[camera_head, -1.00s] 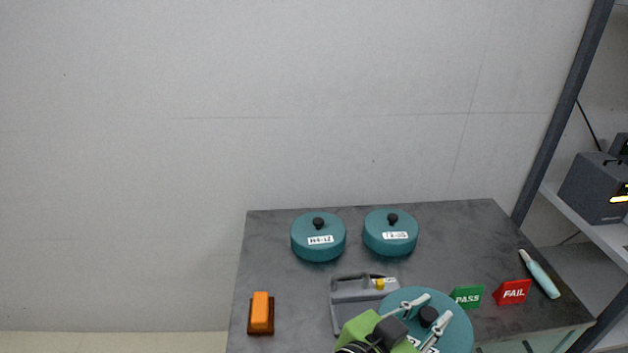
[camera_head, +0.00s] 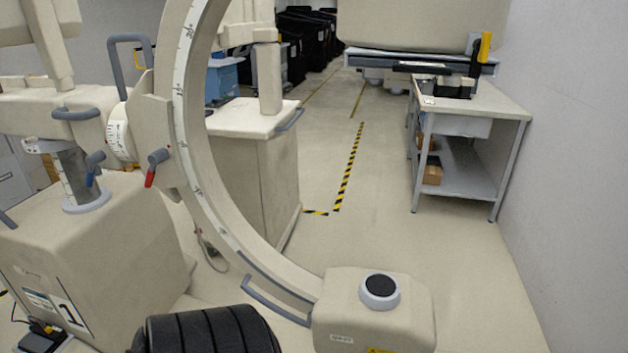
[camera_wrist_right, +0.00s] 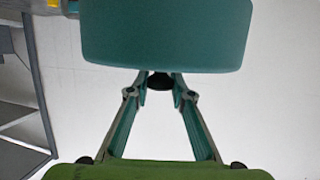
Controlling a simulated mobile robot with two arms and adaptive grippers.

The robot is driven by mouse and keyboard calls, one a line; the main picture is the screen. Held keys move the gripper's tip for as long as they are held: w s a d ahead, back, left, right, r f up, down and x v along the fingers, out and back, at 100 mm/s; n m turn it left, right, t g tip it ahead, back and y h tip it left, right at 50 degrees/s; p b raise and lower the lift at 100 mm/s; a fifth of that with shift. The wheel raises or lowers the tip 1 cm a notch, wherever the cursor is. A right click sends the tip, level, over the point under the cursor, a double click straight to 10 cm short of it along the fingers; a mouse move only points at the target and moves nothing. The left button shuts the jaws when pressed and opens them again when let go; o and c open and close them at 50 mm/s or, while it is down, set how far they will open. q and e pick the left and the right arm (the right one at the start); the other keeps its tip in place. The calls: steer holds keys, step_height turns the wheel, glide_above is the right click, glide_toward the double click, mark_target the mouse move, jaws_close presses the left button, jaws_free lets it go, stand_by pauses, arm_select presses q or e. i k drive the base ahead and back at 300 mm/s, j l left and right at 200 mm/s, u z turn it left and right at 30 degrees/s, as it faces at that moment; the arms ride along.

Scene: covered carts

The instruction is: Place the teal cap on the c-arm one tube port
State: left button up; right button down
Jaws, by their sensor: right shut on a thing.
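The teal cap (camera_wrist_right: 167,35) fills the top of the right wrist view, its side wall facing the camera. My right gripper (camera_wrist_right: 159,82) is shut on the cap's small black knob. The C-arm (camera_head: 183,110) stands on the left in the head view, its base marked with a 1 (camera_head: 70,313). At the lower end of its arc is a pale housing. On top of it, a round port (camera_head: 379,289) with a black centre and white ring faces up, uncovered. Neither gripper shows in the head view.
A pale cabinet (camera_head: 262,175) stands behind the arc. A grey shelf bench (camera_head: 465,180) is at the right, by the wall. Open floor (camera_head: 385,225) with yellow-black tape (camera_head: 349,165) lies between. A black ribbed thing (camera_head: 207,332) is at the bottom edge.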

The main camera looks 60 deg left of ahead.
mark_target(379, 293)
steer(key=u, duration=0.45)
steer(key=j+u, duration=0.1)
steer(key=u, duration=0.8)
steer(key=j+u, duration=0.1)
steer(key=u, duration=0.35)
steer(key=i+j+u, duration=0.3)
steer(key=i+j, duration=0.15)
steer(key=i, duration=0.1)
